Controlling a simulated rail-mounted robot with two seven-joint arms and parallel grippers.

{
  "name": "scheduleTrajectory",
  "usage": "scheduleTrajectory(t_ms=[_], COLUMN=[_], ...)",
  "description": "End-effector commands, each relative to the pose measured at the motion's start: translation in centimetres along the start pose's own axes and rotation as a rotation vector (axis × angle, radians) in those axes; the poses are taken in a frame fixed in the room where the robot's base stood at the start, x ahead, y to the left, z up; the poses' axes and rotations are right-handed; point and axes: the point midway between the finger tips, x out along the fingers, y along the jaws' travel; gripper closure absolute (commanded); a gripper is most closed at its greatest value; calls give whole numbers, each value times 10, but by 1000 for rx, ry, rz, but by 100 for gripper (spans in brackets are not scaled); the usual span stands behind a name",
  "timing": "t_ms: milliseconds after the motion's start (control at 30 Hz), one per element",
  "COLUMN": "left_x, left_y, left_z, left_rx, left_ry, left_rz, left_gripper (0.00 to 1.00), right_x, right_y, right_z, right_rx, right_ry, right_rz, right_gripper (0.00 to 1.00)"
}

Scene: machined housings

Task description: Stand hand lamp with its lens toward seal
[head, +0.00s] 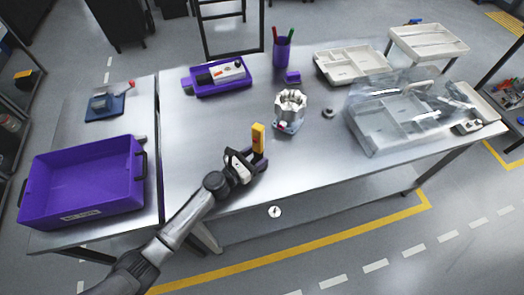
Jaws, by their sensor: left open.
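The hand lamp appears to be the yellow upright block (258,137) near the front middle of the table. My left gripper (257,160) is open at its lower end, with dark fingers close around or beside it; I cannot tell whether they touch it. The lamp's lens side is too small to make out. A small grey ring (328,113), which looks like the seal, lies flat on the table to the right of a machined housing (291,106). The housing stands on a bluish base behind the lamp. My right gripper is out of view.
A purple bin (82,181) stands on the left table. A purple tray (220,92) with tools and a purple pen cup (282,52) stand at the back. A clear cover or bag (400,112) over pale trays fills the right. The table's front middle-right is clear.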

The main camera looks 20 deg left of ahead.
Motion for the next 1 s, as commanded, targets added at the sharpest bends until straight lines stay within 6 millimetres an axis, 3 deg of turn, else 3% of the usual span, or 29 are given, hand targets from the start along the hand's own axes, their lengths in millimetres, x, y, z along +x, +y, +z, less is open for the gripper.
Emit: scheduleTrajectory(t_ms=[100, 400, 600, 867, 1000], left_x=[-26, -73, -88, -92, -98], left_y=[0, 0, 0, -2, -30], left_z=[-1, -1, 0, 1, 4], left_rx=[-1, -1, -1, 13, 186], left_ry=[2, 1, 0, -1, -4], left_rz=[0, 0, 0, -7, -94], left_gripper=[42, 42, 42, 42, 42], right_x=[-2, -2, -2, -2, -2], right_y=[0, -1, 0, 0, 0], right_z=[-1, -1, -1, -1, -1], right_rx=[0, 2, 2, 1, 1], right_ry=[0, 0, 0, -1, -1], right_rz=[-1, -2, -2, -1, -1], right_gripper=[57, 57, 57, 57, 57])
